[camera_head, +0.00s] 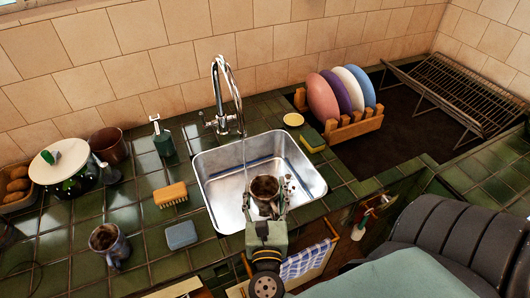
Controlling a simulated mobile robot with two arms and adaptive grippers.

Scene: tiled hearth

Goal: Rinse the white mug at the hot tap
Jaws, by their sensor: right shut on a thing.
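My right gripper (265,214) is shut on a mug (264,189) over the near part of the steel sink (219,187). The mug is pale outside, with a dark brown inside facing up; its lower part is hidden by the gripper. The chrome tap (227,88) arches over the back left of the sink. A thin pale streak below its spout looks like running water, falling left of the mug, apart from it. Which handle is hot I cannot tell. Dark specks show right of the mug. My left gripper is not in view.
Left of the sink are a wooden brush (171,195), a grey-blue sponge (181,235), a green bottle (162,139) and another brown-stained mug (108,242). Right are a sponge (312,139) and a plate rack (353,128). A checked towel (300,263) hangs in front.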

